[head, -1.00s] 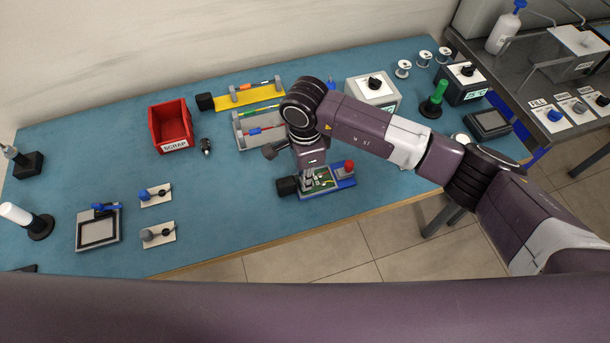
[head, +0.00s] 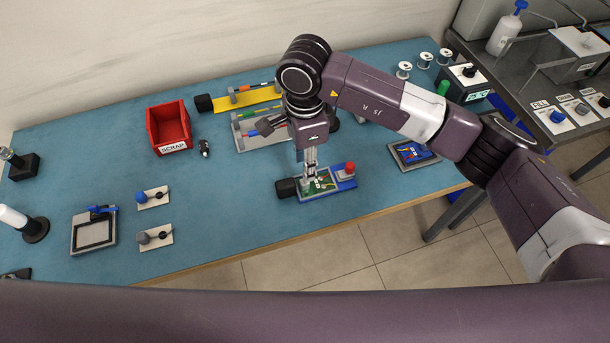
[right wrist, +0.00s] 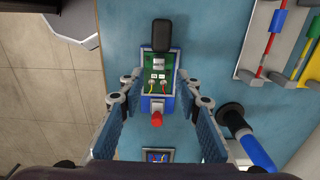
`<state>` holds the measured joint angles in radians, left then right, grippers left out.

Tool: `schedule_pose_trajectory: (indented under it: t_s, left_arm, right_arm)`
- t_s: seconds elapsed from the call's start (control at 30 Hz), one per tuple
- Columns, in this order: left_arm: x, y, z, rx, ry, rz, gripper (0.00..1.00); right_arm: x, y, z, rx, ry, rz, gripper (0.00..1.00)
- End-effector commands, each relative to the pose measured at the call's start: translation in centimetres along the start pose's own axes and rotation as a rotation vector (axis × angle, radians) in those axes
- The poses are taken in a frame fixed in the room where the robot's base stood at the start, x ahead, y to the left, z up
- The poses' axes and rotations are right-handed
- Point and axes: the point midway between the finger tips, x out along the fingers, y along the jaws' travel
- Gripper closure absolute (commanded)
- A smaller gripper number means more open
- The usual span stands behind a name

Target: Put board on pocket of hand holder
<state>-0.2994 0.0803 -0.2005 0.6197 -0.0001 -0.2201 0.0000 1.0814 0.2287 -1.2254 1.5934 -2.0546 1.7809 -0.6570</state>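The green board (head: 322,184) with a grey part and coloured wires lies in the blue hand holder (head: 346,183), which has a black grip at its left end and a red knob at its right. In the right wrist view the board (right wrist: 158,80) sits within the blue holder (right wrist: 168,104), looking flat. My right gripper (head: 310,160) is above the board, pointing down. In the right wrist view its fingers (right wrist: 157,92) are spread on either side of the holder, with nothing between them held. My left gripper is out of view.
A dark-framed tray (head: 400,162) with blue contents lies to the right. Behind are a grey rack (head: 244,141) and a yellow rack (head: 232,103). A red scrap bin (head: 168,128) and a frame with a blue lever (head: 80,246) stand left.

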Motion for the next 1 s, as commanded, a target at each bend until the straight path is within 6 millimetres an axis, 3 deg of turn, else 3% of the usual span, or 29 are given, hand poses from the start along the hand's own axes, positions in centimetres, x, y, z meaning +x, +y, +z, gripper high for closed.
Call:
schedule_pose_trajectory:
  t_s: [0.13, 0.3, 0.87, 1.0]
  left_arm:
    - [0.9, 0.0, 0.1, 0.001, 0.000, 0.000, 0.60]
    - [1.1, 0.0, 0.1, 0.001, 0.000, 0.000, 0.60]
    - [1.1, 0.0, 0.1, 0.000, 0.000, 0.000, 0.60]
    - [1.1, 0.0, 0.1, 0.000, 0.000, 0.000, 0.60]
  right_arm:
    - [-2.6, -0.1, 0.0, -0.001, 0.000, -0.004, 0.69]
    - [-4.3, 0.0, 0.0, 0.000, -0.001, -0.001, 0.69]
    - [-4.7, 0.0, 0.0, 0.000, -0.001, 0.001, 0.69]
    - [-4.3, 0.5, 1.7, -0.005, -0.062, 0.008, 0.69]
